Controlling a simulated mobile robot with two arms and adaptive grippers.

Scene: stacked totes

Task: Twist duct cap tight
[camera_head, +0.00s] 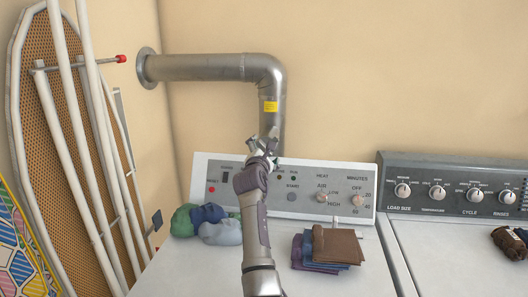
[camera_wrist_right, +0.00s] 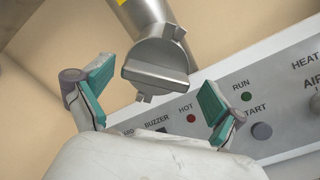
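The duct cap (camera_wrist_right: 155,72) is a grey metal round end with a raised bar across it and small tabs at its rim. It sits on the lower end of the silver duct (camera_head: 273,95), which also shows in the right wrist view (camera_wrist_right: 143,15). In the head view my gripper and arm hide the cap. My right gripper (camera_head: 264,148) is raised in front of the duct's lower end. In the right wrist view its teal-padded fingers (camera_wrist_right: 158,92) are spread wide and empty, with the cap ahead between them; no contact shows. My left gripper is out of view.
The dryer's control panel (camera_head: 300,188) stands right behind my right arm. Crumpled clothes (camera_head: 222,232) and folded cloths (camera_head: 335,247) lie on the dryer top. A washer (camera_head: 450,195) stands at right. An ironing board (camera_head: 45,120) and white poles lean at left.

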